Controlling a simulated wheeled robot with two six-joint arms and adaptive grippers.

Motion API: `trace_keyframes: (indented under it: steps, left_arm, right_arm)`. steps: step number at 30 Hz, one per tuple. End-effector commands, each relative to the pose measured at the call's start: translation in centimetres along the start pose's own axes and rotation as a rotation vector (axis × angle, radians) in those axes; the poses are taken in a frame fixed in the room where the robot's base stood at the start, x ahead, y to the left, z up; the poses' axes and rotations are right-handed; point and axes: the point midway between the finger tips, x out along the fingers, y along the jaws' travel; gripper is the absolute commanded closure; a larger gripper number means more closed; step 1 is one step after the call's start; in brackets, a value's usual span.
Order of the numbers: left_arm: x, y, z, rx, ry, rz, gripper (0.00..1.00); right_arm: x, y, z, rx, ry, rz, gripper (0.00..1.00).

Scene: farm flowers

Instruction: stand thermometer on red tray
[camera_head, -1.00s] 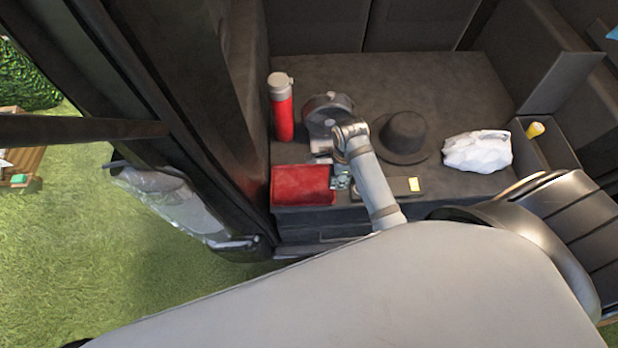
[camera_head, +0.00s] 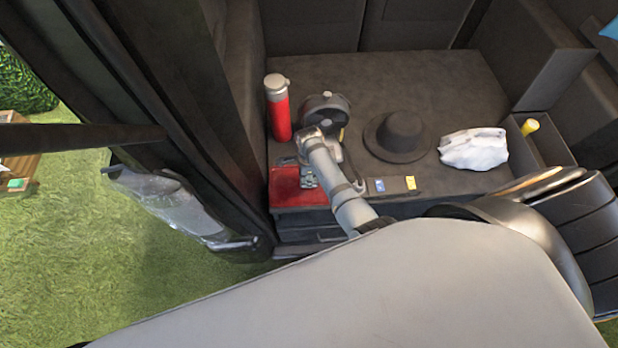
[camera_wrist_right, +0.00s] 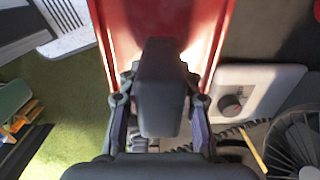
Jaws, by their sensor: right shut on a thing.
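The red tray (camera_head: 290,190) lies at the front left of the dark cargo floor, its right part hidden by my right arm. My right gripper (camera_head: 308,176) is over the tray's right half. In the right wrist view, the gripper (camera_wrist_right: 160,98) is shut on a dark, blocky thing, which I take to be the thermometer (camera_wrist_right: 160,65). The red tray (camera_wrist_right: 205,22) fills the space behind it. I cannot tell whether the thermometer touches the tray. In the head view the thermometer cannot be made out. My left gripper is not in view.
A red bottle (camera_head: 279,112) stands behind the tray. A dark round device (camera_head: 325,106) is behind my arm. A black hat (camera_head: 400,133), a white crumpled bag (camera_head: 474,149) and a yellow thing (camera_head: 530,127) lie to the right. A dark pillar is left of the tray.

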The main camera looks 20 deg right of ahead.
Motion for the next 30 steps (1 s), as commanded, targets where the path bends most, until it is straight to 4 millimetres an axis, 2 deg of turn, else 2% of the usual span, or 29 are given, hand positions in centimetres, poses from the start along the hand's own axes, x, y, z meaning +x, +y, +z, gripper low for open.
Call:
trace_keyframes:
  steps: [3, 14, 15, 19, 20, 27, 30]
  left_arm:
    - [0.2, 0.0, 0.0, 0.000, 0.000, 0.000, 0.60]
    - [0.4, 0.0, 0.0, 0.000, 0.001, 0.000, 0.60]
    - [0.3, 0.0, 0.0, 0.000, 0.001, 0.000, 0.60]
    - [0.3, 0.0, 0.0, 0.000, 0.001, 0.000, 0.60]
    - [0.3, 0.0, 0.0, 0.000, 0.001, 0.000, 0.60]
    - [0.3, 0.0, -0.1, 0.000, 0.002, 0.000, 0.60]
    - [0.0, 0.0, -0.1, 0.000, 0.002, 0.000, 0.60]
  right_arm:
    - [1.3, 0.0, -0.1, 0.000, 0.000, -0.001, 1.00]
    - [1.8, 0.0, -0.1, 0.001, 0.000, -0.001, 1.00]
    - [1.8, 0.0, -0.1, 0.001, 0.000, -0.001, 0.64]
    - [1.8, 0.0, -0.1, 0.001, 0.000, -0.001, 0.46]
    - [1.8, 0.0, -0.1, 0.001, 0.000, -0.001, 0.44]
    - [1.7, 0.0, -0.1, 0.001, 0.000, -0.001, 0.44]
    - [1.2, 0.0, -0.1, 0.001, -0.001, -0.002, 0.44]
